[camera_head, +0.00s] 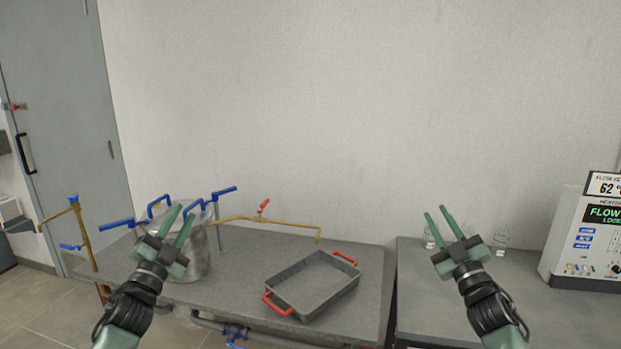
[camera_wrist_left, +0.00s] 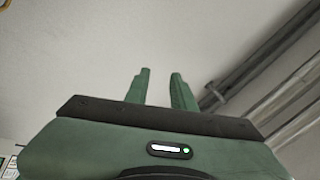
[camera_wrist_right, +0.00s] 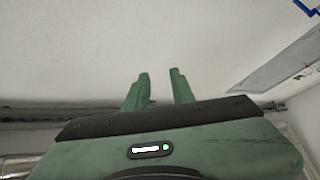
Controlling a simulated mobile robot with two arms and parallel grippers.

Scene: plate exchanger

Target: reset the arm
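My left gripper (camera_head: 179,222) is raised in front of the metal pot on the left of the table, with its two green fingers pointing up and apart. Nothing is between them, and they also show empty in the left wrist view (camera_wrist_left: 160,85). My right gripper (camera_head: 443,221) is raised in front of the right-hand bench, its green fingers apart and empty. It also shows empty in the right wrist view (camera_wrist_right: 160,85). Both arms come up from the bottom edge of the head view.
A metal pot (camera_head: 197,262) with blue handles stands on the grey table (camera_head: 235,290). A grey tray (camera_head: 315,284) with red handles lies right of it. Brass pipes (camera_head: 270,220) with valves run behind. Glassware (camera_head: 500,240) and a control box (camera_head: 580,240) stand on the right bench (camera_head: 430,300).

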